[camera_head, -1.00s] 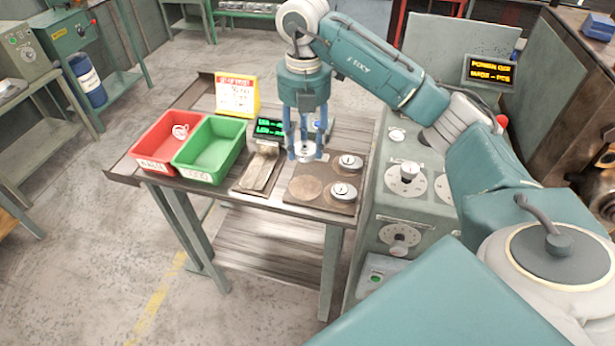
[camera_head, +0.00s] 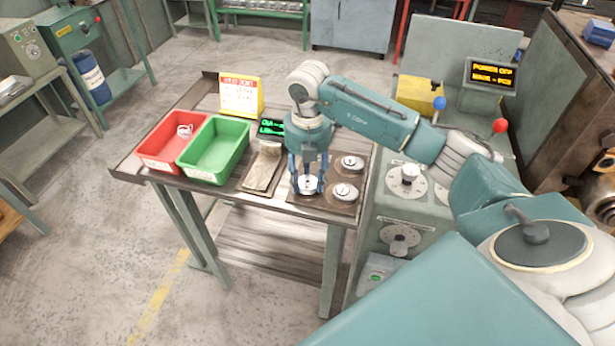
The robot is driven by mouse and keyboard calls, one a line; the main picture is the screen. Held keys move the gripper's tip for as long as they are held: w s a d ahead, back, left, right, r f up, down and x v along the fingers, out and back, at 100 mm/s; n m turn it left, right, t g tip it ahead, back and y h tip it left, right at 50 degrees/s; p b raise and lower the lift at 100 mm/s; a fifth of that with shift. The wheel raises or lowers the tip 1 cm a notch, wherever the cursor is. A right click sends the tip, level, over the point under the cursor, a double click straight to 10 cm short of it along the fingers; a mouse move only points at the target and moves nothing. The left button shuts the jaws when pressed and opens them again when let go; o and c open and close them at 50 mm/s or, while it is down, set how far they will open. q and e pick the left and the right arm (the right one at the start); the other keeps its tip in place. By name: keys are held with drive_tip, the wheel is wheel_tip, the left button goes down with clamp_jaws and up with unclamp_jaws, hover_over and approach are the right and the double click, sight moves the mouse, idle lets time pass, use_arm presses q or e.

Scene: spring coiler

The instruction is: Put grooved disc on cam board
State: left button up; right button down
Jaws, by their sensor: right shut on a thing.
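The cam board (camera_head: 329,202) is a brown board at the right end of the table. Two grey discs with slotted tops, one at the back (camera_head: 352,163) and one at the front right (camera_head: 345,192), sit on it. My right gripper (camera_head: 307,186) points down over the front left of the board, where a round pale spot was. It is shut on a grey grooved disc (camera_head: 308,184), which is at or just above the board; I cannot tell whether it touches. The fingers partly hide the disc. My left gripper is not in view.
A red bin (camera_head: 160,158) holding a small pale ring and a green bin (camera_head: 190,173) stand at the left of the table. A small display (camera_head: 270,128), a yellow-framed sign (camera_head: 240,95) and a tan pad (camera_head: 262,170) are nearby. The grey machine (camera_head: 412,215) stands close on the right.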

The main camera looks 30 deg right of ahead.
sight(307, 181)
drive_tip(key=shift+f, duration=0.1)
drive_tip(key=c, duration=1)
unclamp_jaws()
wheel_tip(307, 181, up, 12)
drive_tip(key=shift+r+b, duration=0.15)
drive_tip(key=shift+b, duration=0.9)
